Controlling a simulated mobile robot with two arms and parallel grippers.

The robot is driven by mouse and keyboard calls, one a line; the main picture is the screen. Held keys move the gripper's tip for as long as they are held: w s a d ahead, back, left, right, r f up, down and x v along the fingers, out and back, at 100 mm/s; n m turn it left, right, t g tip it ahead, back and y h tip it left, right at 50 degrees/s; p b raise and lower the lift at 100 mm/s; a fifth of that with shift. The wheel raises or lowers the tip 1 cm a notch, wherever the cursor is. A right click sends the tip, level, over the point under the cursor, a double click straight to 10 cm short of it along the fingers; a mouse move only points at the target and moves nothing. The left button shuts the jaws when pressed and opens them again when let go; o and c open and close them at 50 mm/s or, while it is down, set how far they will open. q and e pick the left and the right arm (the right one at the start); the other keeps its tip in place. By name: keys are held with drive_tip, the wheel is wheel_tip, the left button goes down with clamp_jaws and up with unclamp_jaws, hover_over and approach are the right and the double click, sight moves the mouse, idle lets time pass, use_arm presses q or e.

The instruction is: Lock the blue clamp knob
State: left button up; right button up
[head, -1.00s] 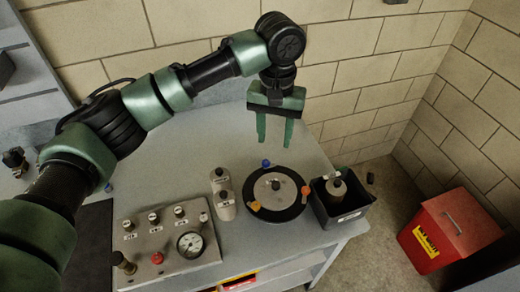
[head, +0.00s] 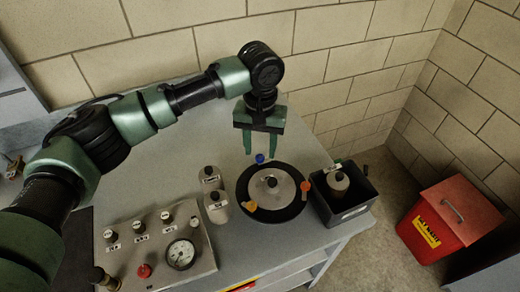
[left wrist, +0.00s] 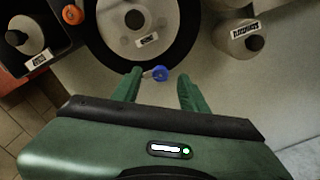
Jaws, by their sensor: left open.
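The blue clamp knob (head: 260,158) sits at the back rim of a round black-rimmed disc (head: 243,197) with a grey metal centre. It also shows in the left wrist view (left wrist: 160,73), on a short stem at the disc's edge. My left gripper (head: 261,152) points down just above and behind the knob. Its fingers are open. In the left wrist view the knob appears between and just beyond the two fingertips (left wrist: 158,78), and I cannot tell whether a finger touches it. My right gripper is not in view.
A black bin (head: 345,211) holding a bottle stands right. A gauge panel (head: 150,250) is at front left. A red box (head: 440,225) stands beyond the table.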

use_arm(q)
drive_tip(key=shift+w+f, duration=0.1)
drive_tip(key=shift+f, duration=1)
clamp_jaws()
drive_tip(key=shift+r, duration=0.1)
